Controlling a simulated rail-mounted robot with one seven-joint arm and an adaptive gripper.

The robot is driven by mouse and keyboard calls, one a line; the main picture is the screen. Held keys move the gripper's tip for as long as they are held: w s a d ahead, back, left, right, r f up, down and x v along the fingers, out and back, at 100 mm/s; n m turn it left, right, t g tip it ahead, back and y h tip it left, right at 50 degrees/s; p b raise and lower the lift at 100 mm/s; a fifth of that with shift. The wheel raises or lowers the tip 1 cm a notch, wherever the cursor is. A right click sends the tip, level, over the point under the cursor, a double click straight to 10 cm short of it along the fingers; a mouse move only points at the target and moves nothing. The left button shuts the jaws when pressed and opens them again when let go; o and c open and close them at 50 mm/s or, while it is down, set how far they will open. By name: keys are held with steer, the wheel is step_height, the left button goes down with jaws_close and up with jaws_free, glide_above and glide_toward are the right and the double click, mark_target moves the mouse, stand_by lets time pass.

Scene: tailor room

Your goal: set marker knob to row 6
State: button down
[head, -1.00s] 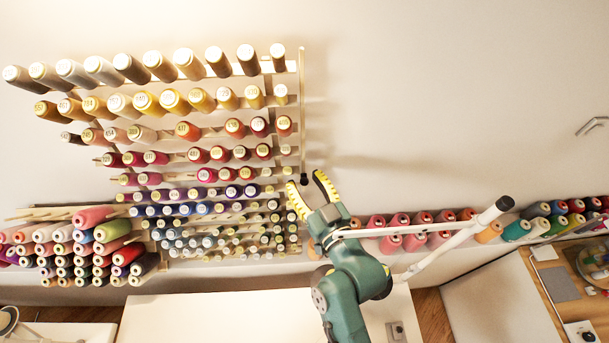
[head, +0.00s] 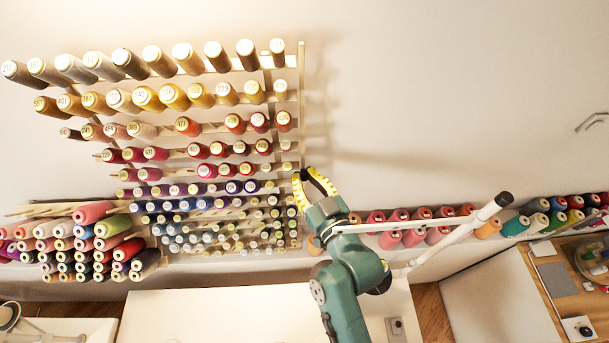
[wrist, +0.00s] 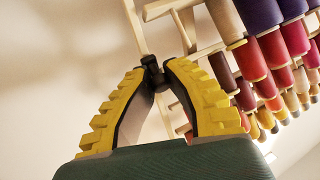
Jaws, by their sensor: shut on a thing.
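The marker knob (wrist: 152,72) is a small black piece on a pale vertical rod (head: 301,110) at the right edge of the thread rack. My gripper (head: 303,174) has yellow ridged fingers. In the wrist view its fingertips (wrist: 153,68) meet on the knob from both sides. The gripper is shut on the knob. I see no row numbers along the rod, so the exact row is unclear.
The rack's spools (wrist: 272,50) stand close beside the gripper on the rod's rack side. Bare wall (head: 420,110) lies to the right of the rod. More spools line a shelf (head: 390,240) behind my arm. A white table (head: 220,315) is below.

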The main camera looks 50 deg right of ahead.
steer(key=f+b, duration=0.2)
steer(key=f, duration=0.1)
steer(key=f+b, duration=0.2)
steer(key=shift+s+a, duration=0.15)
steer(key=shift+a, duration=0.1)
steer(key=c, duration=1)
jaws_free()
steer(key=shift+c, duration=0.2)
steer(key=shift+o, duration=0.3)
steer(key=shift+r, duration=0.1)
steer(key=v, duration=1.2)
